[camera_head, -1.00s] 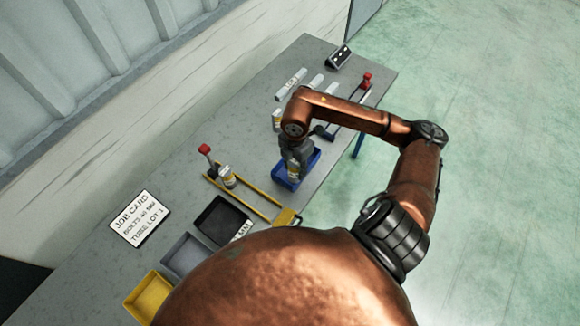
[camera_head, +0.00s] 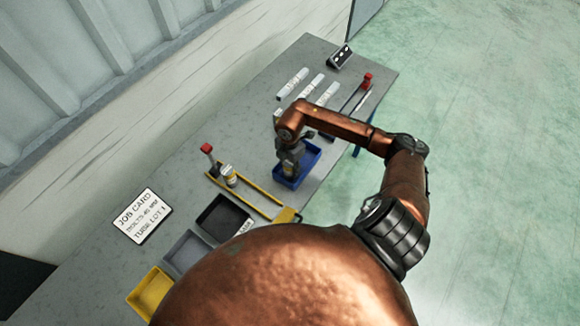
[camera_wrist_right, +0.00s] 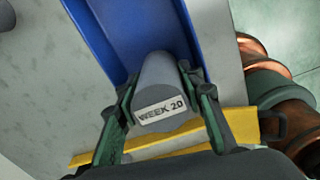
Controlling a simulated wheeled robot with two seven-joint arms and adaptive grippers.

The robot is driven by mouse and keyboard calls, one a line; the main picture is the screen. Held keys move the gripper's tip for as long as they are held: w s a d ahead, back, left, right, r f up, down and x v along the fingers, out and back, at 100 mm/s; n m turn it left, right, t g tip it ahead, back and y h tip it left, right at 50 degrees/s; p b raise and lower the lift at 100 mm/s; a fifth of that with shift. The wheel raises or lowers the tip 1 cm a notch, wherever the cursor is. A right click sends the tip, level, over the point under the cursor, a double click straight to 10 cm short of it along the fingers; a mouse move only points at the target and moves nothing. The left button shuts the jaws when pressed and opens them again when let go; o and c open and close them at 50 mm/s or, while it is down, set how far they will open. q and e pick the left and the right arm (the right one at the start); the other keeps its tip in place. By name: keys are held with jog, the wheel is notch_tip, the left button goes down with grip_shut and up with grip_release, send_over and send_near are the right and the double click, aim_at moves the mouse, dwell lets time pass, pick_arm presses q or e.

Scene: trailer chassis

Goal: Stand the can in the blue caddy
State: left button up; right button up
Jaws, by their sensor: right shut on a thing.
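The blue caddy (camera_head: 309,158) is an open tray on the grey bench, below my right wrist. My right gripper (camera_head: 289,165) is over it and shut on the can (camera_head: 288,172), which sits within the caddy's outline. In the right wrist view, the can (camera_wrist_right: 157,82) is a grey cylinder with a "WEEK 20" label, held between the fingers of my right gripper (camera_wrist_right: 164,112). The caddy's blue wall (camera_wrist_right: 98,40) shows beyond it. I cannot tell whether the can touches the caddy floor. My left gripper is out of view.
A yellow clamp frame (camera_head: 262,203) with another can (camera_head: 228,175) lies left of the caddy. Black (camera_head: 222,218), grey (camera_head: 187,252) and yellow (camera_head: 149,292) bins stand nearer. Pale bars (camera_head: 312,85) and a red-handled clamp (camera_head: 367,80) lie farther back. A job card (camera_head: 142,216) lies at left.

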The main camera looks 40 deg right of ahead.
jog(key=o, duration=1.1)
jog(key=shift+f, duration=0.1)
notch_tip(320, 180, up, 12)
jog(key=shift+r+b, duration=0.15)
jog(key=shift+b, duration=0.65)
